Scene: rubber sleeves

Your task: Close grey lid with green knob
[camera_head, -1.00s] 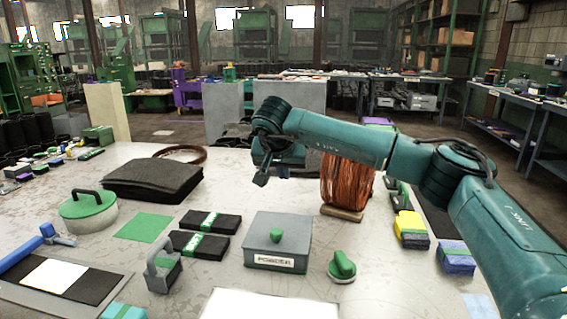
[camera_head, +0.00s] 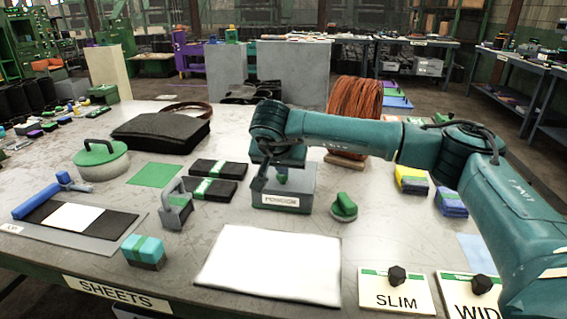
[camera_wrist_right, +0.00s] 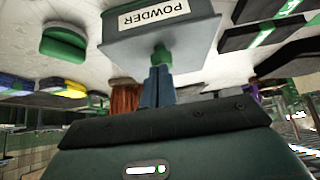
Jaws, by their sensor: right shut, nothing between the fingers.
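A grey box (camera_head: 285,199) with a POWDER label stands on the table, and its grey lid (camera_head: 303,176) lies on top. The lid's green knob (camera_head: 282,176) shows just below my right gripper (camera_head: 281,166). In the right wrist view, the box (camera_wrist_right: 160,42) appears upside down, and the two fingers of the right gripper (camera_wrist_right: 160,72) are together with their tips at the green knob (camera_wrist_right: 162,56). The fingers hold nothing; whether they touch the knob is unclear. My arm hides part of the lid's back edge. My left gripper is not in view.
A green-knobbed tool (camera_head: 343,207) stands right of the box, and black packs (camera_head: 207,187) lie left. A white sheet (camera_head: 270,262) lies in front. A copper wire coil (camera_head: 355,105) stands behind. A handled grey block (camera_head: 176,208) stands farther left.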

